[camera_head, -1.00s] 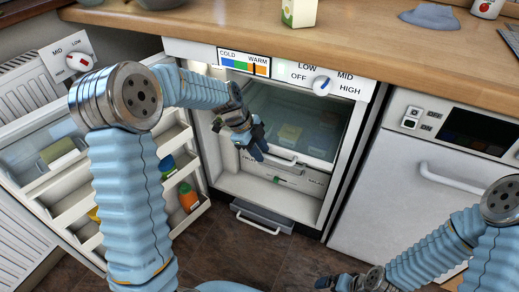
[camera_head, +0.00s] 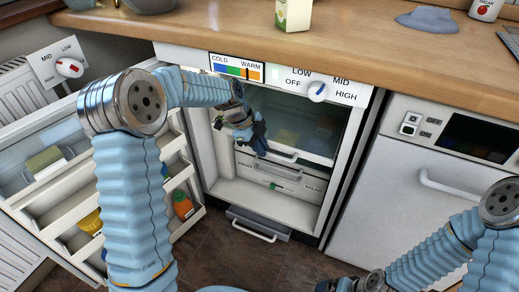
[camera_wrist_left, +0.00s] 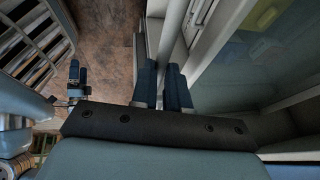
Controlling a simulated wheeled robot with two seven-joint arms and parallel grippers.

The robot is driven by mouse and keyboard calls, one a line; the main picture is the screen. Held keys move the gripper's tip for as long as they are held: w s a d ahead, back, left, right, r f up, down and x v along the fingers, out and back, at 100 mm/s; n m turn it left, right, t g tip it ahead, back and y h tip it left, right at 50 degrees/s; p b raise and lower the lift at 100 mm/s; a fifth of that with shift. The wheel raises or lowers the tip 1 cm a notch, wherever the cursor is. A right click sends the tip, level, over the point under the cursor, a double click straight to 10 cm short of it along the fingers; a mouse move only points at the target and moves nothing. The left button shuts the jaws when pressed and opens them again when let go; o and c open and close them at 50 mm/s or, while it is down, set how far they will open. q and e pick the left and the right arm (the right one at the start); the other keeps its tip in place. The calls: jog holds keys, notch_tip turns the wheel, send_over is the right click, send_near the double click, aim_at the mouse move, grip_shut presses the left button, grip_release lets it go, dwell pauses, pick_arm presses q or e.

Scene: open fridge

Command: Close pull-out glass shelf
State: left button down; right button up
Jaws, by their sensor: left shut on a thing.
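The pull-out glass shelf (camera_head: 303,132) is a dark, see-through pane with a light front edge, inside the open fridge. Its pale front handle (camera_head: 281,158) faces me. My left gripper (camera_head: 261,147) is at the left end of this front edge, shut on the shelf's front. The exact contact is partly hidden. My right gripper (camera_head: 328,285) shows only in part at the bottom of the head view, away from the fridge.
A white drawer (camera_head: 265,174) lies below the shelf. A grey bottom drawer with a handle (camera_head: 258,224) sticks out near the floor. The open fridge door (camera_head: 75,200) with bottles stands at left. The wooden counter (camera_head: 350,50) runs above; a white appliance (camera_head: 400,195) stands at right.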

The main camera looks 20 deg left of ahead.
pick_arm(q)
jog(key=c, duration=1.1)
grip_release()
jog(key=shift+a+r, duration=0.15)
jog(key=shift+r, duration=0.1)
jog(key=s+a, duration=0.1)
jog(key=a, duration=0.2)
jog(key=s+a+b, duration=0.1)
jog(key=s+a, duration=0.1)
jog(key=a, duration=0.2)
jog(key=s+a, duration=0.1)
jog(key=a, duration=0.3)
jog(key=shift+s+a+r+b, duration=0.2)
jog(key=shift+s+r+b, duration=0.1)
jog(key=shift+b, duration=0.1)
jog(key=shift+c, duration=0.2)
